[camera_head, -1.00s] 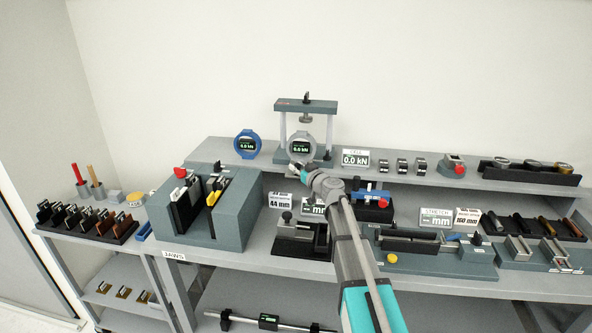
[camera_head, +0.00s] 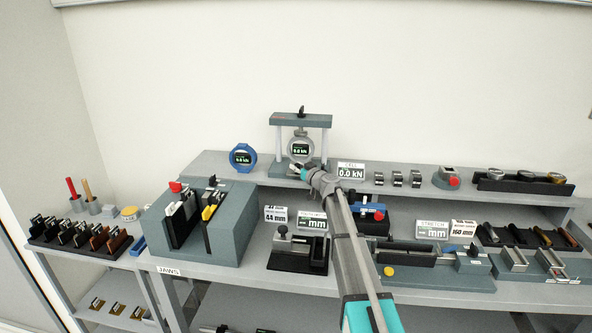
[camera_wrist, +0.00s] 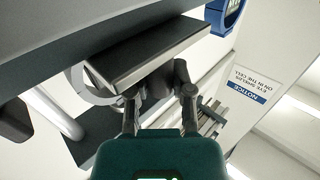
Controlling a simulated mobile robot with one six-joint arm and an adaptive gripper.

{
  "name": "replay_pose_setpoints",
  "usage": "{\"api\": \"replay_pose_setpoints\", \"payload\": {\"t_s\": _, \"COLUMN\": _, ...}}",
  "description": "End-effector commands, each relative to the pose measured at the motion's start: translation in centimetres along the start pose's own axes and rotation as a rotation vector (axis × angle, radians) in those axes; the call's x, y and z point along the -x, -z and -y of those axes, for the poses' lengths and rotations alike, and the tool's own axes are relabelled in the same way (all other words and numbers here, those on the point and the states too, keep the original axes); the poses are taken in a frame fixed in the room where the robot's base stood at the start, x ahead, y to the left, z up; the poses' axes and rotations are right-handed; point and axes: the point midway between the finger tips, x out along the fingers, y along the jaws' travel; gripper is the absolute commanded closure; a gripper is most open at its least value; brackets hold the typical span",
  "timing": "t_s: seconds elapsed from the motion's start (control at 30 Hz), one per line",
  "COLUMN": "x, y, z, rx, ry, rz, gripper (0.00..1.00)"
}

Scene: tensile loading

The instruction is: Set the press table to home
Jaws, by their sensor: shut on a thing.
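The press (camera_head: 302,120) stands on the rear shelf, with two light posts and a grey crossbeam. Its round gauge (camera_head: 299,149) reads 0.0 kN and sits between the posts, below the crossbeam. My gripper (camera_head: 298,171) is at the low front of the press, just below the gauge. In the wrist view my gripper (camera_wrist: 158,86) is shut on a dark part of the press, mostly hidden by the fingers. A dark slab with a grey edge (camera_wrist: 145,50) lies just beyond the fingers. I cannot tell for sure which piece is the press table.
A blue gauge (camera_head: 242,156) stands left of the press and a 0.0 kN sign (camera_head: 350,170) right of it. The jaws block (camera_head: 232,235) is at the front left. The stretch bench (camera_head: 440,268) lies at the front right.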

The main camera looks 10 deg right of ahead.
Motion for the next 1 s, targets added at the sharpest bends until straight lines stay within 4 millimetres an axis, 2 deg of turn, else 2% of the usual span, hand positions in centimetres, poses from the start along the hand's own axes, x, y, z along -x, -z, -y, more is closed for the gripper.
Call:
{"api": "replay_pose_setpoints", "payload": {"t_s": 0.2, "x": -0.3, "y": 0.1, "z": -0.5, "rx": -0.002, "ry": -0.009, "rz": -0.002, "gripper": 1.0}}
{"api": "replay_pose_setpoints", "payload": {"t_s": 0.23, "x": -0.3, "y": 0.1, "z": -0.5, "rx": -0.002, "ry": -0.01, "rz": -0.002, "gripper": 0.67}}
{"api": "replay_pose_setpoints", "payload": {"t_s": 0.4, "x": -0.3, "y": 0.1, "z": -0.5, "rx": -0.002, "ry": -0.009, "rz": -0.002, "gripper": 0.35}}
{"api": "replay_pose_setpoints", "payload": {"t_s": 0.8, "x": -0.1, "y": 0.1, "z": -0.3, "rx": -0.001, "ry": -0.006, "rz": -0.001, "gripper": 0.35}}
{"api": "replay_pose_setpoints", "payload": {"t_s": 1.0, "x": 0.9, "y": 0.1, "z": -0.2, "rx": -0.001, "ry": -0.006, "rz": -0.001, "gripper": 0.35}}
